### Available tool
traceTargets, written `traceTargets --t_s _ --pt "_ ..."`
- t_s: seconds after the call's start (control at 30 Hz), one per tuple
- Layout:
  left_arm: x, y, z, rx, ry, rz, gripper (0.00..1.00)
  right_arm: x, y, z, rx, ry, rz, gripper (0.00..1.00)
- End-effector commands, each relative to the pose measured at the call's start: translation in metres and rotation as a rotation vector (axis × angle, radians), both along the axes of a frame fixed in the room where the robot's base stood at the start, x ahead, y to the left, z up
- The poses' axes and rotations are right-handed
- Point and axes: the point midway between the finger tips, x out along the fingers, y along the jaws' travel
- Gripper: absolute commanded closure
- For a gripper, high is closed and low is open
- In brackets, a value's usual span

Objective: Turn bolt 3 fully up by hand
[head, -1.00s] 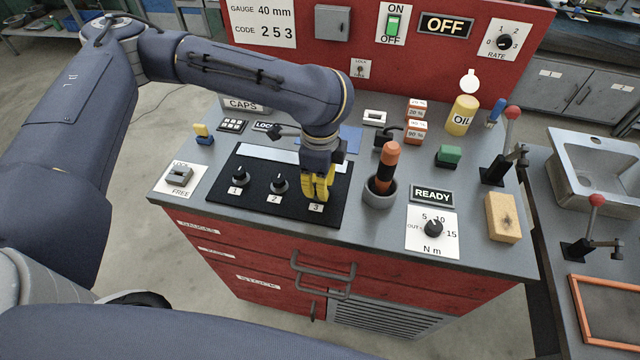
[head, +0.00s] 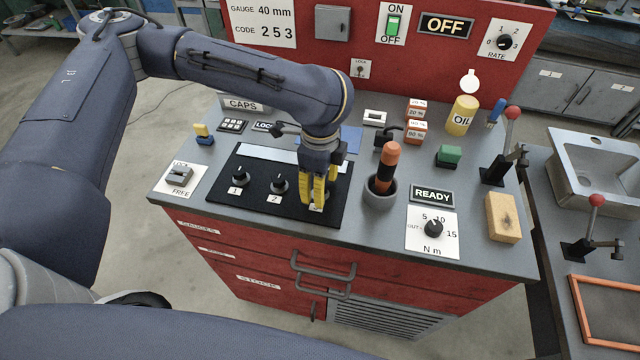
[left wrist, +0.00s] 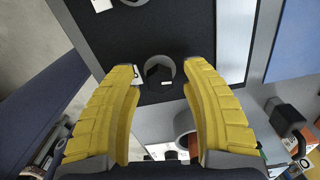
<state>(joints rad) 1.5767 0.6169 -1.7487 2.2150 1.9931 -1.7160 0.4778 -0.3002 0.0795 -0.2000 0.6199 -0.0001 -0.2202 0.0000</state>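Bolt 3 is the dark round knob (left wrist: 158,74) on the black panel in the left wrist view. In the head view my left gripper (head: 318,198) hides it and partly covers its "3" label. The gripper points down over it. In the left wrist view the two yellow fingers stand wide apart, one on each side of the knob, with a gap on both sides. Nothing is held. Bolts 1 (head: 238,176) and 2 (head: 279,184) sit to the left on the same panel (head: 262,208). My right gripper is not in view.
A grey cup (head: 379,197) with an orange-handled tool (head: 387,165) stands just right of the gripper. A torque dial (head: 433,228) reads N m, below a READY sign (head: 432,196). A LOCK/FREE switch (head: 180,178) is at the left.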

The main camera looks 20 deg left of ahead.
Motion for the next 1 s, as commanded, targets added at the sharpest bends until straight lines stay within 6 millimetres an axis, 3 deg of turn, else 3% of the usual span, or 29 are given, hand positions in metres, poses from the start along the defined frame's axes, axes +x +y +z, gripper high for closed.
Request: traceTargets --t_s 0.43,1.0 --pt "0.001 0.000 0.011 0.000 -0.002 0.000 0.52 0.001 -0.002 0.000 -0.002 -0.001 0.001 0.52" --pt "0.001 0.000 0.094 0.000 -0.003 0.000 0.52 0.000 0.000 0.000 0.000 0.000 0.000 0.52"
